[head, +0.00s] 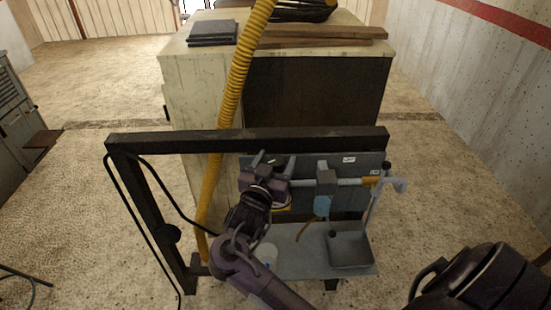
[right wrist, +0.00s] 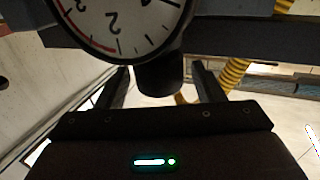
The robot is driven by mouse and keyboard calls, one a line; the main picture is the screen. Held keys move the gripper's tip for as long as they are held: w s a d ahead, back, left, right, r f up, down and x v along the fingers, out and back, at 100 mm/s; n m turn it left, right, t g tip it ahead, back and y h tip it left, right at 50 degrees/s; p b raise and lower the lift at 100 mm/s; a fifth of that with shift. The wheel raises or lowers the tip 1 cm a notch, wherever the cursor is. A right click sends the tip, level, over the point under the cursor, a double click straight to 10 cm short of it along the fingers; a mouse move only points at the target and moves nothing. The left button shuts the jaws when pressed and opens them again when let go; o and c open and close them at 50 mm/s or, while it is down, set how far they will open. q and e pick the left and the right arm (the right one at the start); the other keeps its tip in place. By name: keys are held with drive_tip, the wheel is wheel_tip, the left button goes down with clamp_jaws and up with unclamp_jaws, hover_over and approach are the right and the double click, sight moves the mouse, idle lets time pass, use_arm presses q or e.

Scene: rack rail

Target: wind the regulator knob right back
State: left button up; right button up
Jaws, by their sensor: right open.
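My right gripper (head: 274,165) is at the left part of the blue-grey panel (head: 349,160) and hides most of what is behind it in the head view. In the right wrist view its two fingers are apart, one on each side of a dark rounded knob (right wrist: 160,77). I see a gap on the right side; whether either finger touches the knob I cannot tell. A round white pressure gauge (right wrist: 118,26) with black numbers and a red arc is beside the knob, cut off by the picture's top edge. My left gripper is not in view.
A yellow ribbed hose (head: 239,88) runs down left of the gripper. A cabinet (head: 188,90) stands behind.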

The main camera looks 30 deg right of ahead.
drive_tip(key=shift+w+d, duration=0.15)
drive_tip(key=shift+d, duration=0.05)
drive_tip(key=shift+c, duration=0.2)
drive_tip(key=c, duration=0.9)
